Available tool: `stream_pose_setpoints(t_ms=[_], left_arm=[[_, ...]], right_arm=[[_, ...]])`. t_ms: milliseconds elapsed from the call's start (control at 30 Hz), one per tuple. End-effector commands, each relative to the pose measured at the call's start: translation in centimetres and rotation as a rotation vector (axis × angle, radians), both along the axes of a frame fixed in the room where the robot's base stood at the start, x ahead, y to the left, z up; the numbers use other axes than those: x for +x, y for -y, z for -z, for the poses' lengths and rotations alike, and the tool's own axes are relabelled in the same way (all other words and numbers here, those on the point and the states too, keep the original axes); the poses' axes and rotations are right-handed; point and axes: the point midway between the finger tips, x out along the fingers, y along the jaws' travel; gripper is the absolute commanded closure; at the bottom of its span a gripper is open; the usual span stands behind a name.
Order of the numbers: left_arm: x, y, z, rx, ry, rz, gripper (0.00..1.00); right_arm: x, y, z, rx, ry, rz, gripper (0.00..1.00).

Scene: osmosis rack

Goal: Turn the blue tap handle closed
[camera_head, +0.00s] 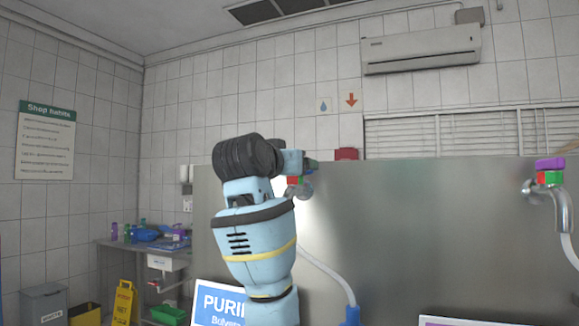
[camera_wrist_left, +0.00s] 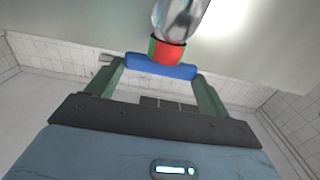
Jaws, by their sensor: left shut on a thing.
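The blue tap handle (camera_wrist_left: 160,67) lies crosswise between the two green fingers of my left gripper (camera_wrist_left: 159,72) in the left wrist view, one finger at each end. The handle sits on a red and green collar (camera_wrist_left: 167,51) of the chrome tap (camera_wrist_left: 180,18). In the head view my left gripper (camera_head: 308,165) is at the tap on the steel panel. The tap's red collar (camera_head: 293,181) and part of its chrome body (camera_head: 304,190) show below the gripper. The handle is mostly hidden there by my wrist. My right gripper is not in view.
A second chrome tap (camera_head: 563,208) with a purple handle (camera_head: 550,163) is at the right of the steel panel (camera_head: 430,230). A white hose (camera_head: 325,266) runs below the first tap. A blue sign (camera_head: 217,303) stands low beside my left arm.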

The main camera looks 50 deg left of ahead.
Motion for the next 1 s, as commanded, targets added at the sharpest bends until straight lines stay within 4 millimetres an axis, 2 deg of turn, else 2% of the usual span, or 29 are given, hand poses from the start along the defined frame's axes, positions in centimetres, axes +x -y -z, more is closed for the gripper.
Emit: stream_pose_setpoints(t_ms=[333, 367, 500, 767, 867, 1000], left_arm=[[0.0, 0.1, 0.0, 0.001, 0.002, -0.028, 0.43], [0.0, 0.1, 0.0, 0.001, 0.002, -0.028, 0.17], [0.0, 0.1, 0.0, 0.001, 0.002, -0.028, 0.0], [-0.2, 0.1, 0.0, 0.001, 0.003, -0.027, 0.0], [-0.8, 0.5, -0.1, 0.002, 0.004, -0.027, 0.0], [-2.7, 1.6, -0.1, 0.003, 0.006, -0.028, 0.0]], right_arm=[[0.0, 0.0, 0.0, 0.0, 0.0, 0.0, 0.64], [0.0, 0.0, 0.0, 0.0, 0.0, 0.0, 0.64], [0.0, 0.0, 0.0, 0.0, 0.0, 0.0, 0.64], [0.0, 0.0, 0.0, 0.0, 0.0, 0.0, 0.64], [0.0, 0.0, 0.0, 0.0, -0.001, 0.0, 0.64], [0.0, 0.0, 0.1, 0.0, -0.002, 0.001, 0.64]])
